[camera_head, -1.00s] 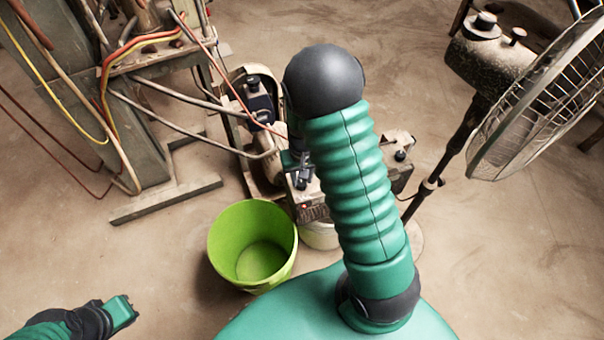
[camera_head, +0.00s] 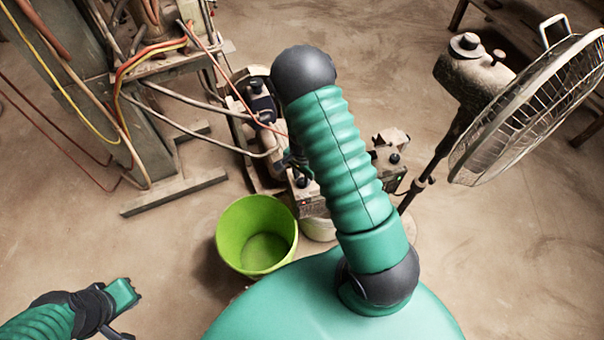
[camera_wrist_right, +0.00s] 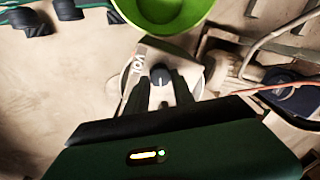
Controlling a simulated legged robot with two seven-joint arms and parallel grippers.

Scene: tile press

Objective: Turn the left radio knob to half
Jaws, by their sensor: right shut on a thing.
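The radio (camera_head: 308,203) is a dusty box low beyond my right forearm, which hides its middle. Its right knob (camera_head: 394,159) shows dark on the right end. In the right wrist view a dark round knob (camera_wrist_right: 160,76) with a small light mark sits on the radio's pale top (camera_wrist_right: 151,58), beside the letters "VOL". My right gripper (camera_wrist_right: 160,84) is shut on this knob, a finger on each side; in the head view it is partly hidden behind the forearm (camera_head: 297,162). My left gripper (camera_head: 124,294) is low at the left, away from the radio; its jaw opening is unclear.
A green bucket (camera_head: 228,250) stands left of the radio, which seems to rest on a pale round container (camera_head: 319,229). A standing fan (camera_head: 530,110) is on the right. A machine with cables (camera_head: 130,90) fills the upper left. Floor at lower right is clear.

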